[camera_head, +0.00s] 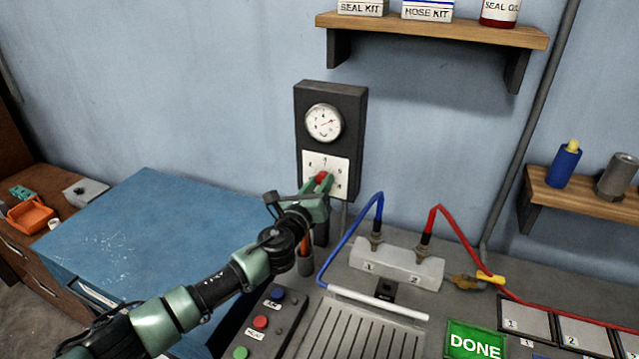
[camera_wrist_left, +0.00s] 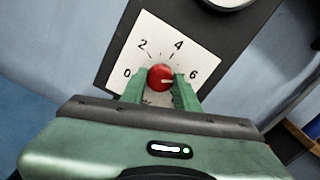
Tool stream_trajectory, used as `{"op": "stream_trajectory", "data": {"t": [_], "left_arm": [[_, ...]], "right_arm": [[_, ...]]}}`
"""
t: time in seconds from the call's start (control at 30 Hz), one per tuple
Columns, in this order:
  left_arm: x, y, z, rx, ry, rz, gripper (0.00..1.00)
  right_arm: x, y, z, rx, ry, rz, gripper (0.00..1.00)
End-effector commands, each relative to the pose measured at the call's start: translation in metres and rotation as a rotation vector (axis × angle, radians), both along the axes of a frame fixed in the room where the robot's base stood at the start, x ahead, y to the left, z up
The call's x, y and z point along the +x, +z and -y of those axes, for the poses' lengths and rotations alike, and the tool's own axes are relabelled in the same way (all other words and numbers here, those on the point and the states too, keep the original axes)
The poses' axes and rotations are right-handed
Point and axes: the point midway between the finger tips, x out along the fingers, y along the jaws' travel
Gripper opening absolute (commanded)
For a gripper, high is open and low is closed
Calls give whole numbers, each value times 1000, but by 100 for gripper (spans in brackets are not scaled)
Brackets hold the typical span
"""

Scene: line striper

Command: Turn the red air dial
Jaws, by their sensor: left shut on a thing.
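The red air dial (camera_wrist_left: 160,77) sits on a white plate (camera_wrist_left: 200,50) marked 0, 2, 4 and 6. In the wrist view its pale pointer mark faces right, below the 6. My left gripper (camera_wrist_left: 159,85) has its two green fingers on either side of the dial and is shut on it. In the head view the gripper (camera_head: 320,184) covers part of the plate, and the red dial (camera_head: 321,177) shows between the fingers. A round gauge (camera_head: 323,123) with a red needle sits above the plate on the same dark panel (camera_head: 348,100). My right gripper is out of view.
A grey bench holds a white block (camera_head: 396,263) with a blue hose (camera_head: 352,232) and a red hose (camera_head: 452,228). Coloured buttons (camera_head: 261,322) and a green DONE sign (camera_head: 474,342) are nearer. A wooden shelf (camera_head: 430,30) hangs above; a blue cabinet (camera_head: 160,230) stands left.

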Motion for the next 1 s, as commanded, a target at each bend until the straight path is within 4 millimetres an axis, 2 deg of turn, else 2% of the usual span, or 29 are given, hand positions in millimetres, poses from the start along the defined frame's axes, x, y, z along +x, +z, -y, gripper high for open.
{"op": "stream_trajectory", "data": {"t": [0.3,0.33,0.4,0.77,0.87,1.0], "left_arm": [[-1,-4,0,2,-1,-6,0],[-1,-5,0,2,-2,-6,33],[-1,-4,0,2,-1,-6,52],[-2,-2,-1,0,-1,-2,52],[-9,-2,-5,0,1,-2,52],[-29,-3,-12,0,-1,-3,52]], "right_arm": [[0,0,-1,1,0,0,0],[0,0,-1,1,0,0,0],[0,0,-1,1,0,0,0],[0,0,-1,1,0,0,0],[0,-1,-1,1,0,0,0],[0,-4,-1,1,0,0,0]]}}
